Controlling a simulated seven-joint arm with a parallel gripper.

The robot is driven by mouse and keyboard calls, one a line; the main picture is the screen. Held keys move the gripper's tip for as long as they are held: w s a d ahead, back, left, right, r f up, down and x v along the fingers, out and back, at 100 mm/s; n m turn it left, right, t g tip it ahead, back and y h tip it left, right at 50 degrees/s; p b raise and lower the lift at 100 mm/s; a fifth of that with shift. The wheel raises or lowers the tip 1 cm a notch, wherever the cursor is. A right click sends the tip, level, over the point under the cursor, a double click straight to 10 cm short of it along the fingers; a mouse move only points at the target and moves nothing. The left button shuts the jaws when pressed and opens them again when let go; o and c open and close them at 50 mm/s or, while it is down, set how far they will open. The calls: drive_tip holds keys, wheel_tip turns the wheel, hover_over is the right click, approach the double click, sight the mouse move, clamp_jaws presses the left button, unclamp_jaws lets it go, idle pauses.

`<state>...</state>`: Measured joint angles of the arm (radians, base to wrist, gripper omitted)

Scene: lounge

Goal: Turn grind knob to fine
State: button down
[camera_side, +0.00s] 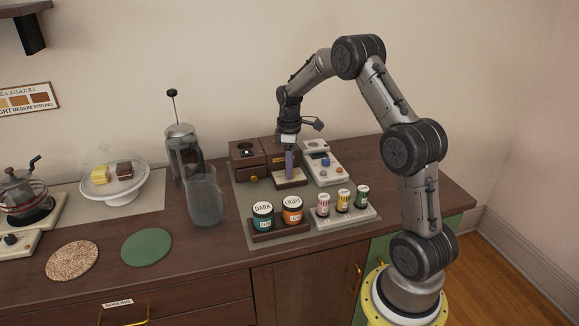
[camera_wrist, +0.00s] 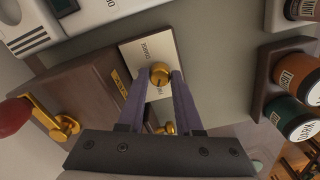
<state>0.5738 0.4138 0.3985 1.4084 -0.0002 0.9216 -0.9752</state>
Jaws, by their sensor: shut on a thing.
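A small brass grind knob (camera_wrist: 160,70) stands on a cream label plate (camera_wrist: 137,52) in the wrist view. Small words are printed on the plate around the knob, but I cannot read them surely, nor tell the knob's exact setting. My gripper (camera_wrist: 160,78) has its two purple fingers on either side of the knob, shut on it. In the side view my gripper (camera_side: 289,174) points straight down at the low plate (camera_side: 298,181) in front of the brown wooden grinder (camera_side: 244,161). The knob is hidden there by the fingers.
A white device with coloured knobs (camera_side: 322,162) stands close on the right. The DARK jar (camera_side: 262,216) and LIGHT jar (camera_side: 292,210) sit in front, beside a rack of small jars (camera_side: 343,218). A glass jug (camera_side: 205,196) stands left. The grinder's red-ended crank (camera_wrist: 14,117) is near my gripper.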

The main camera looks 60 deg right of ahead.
drive_tip(key=shift+r+n, duration=0.15)
drive_tip(key=shift+n, duration=0.85)
drive_tip(key=c, duration=0.6)
unclamp_jaws()
wheel_tip(320, 180, up, 14)
drive_tip(key=shift+f, duration=0.15)
